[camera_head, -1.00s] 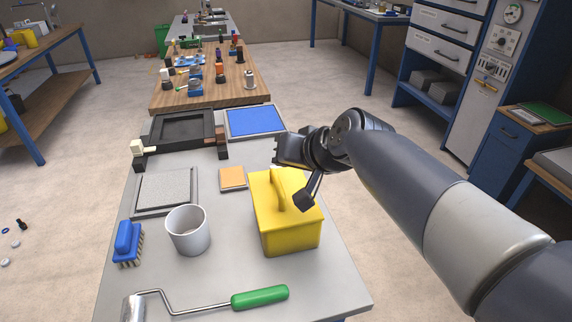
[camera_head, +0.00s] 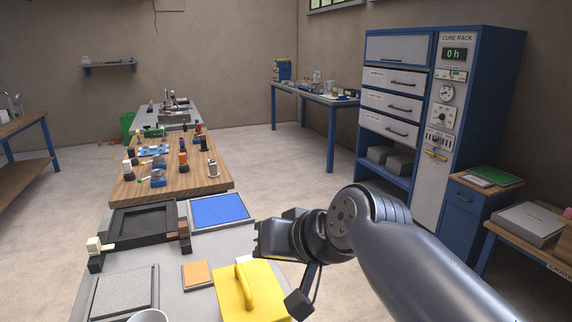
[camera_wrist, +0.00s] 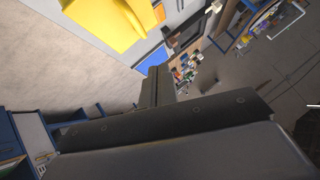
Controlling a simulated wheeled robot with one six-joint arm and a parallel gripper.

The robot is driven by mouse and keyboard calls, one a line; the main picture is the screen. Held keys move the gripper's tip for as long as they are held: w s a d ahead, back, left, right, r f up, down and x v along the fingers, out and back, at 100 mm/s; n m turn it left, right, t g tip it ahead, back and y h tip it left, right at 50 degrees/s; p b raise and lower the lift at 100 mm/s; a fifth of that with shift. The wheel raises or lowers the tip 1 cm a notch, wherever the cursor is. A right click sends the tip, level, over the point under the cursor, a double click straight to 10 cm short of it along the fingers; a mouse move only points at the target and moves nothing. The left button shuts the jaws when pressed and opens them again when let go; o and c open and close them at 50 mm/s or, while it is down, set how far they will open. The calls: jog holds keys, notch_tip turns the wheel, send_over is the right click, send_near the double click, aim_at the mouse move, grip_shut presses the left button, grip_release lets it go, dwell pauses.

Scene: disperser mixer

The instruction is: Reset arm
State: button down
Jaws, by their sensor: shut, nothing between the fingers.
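My gripper (camera_head: 264,240) is at the right edge of the near grey table, above and beside the yellow box with a handle (camera_head: 245,296). It points left in the head view and holds nothing. In the wrist view the dark gripper body (camera_wrist: 155,88) fills the middle, with the yellow box (camera_wrist: 105,22) at the upper left. The fingertips are small and partly hidden in the head view.
The table also bears a blue pad (camera_head: 221,210), a black frame (camera_head: 146,222), an orange square (camera_head: 197,274) and a grey slab (camera_head: 124,292). A wooden bench (camera_head: 170,184) with several small items stands behind. The cure rack (camera_head: 470,120) stands at right. Floor between is clear.

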jog(key=b, duration=0.1)
send_over(248, 285)
jog(key=d, duration=0.1)
notch_tip(248, 285, down, 6)
jog(key=f, duration=0.1)
jog(key=f+b, duration=0.2)
jog(key=shift+a+f, duration=0.3)
jog(key=shift+f, duration=0.1)
jog(key=shift+a+f+b, duration=0.15)
jog(key=shift+f+b, duration=0.35)
jog(key=shift+f, duration=0.05)
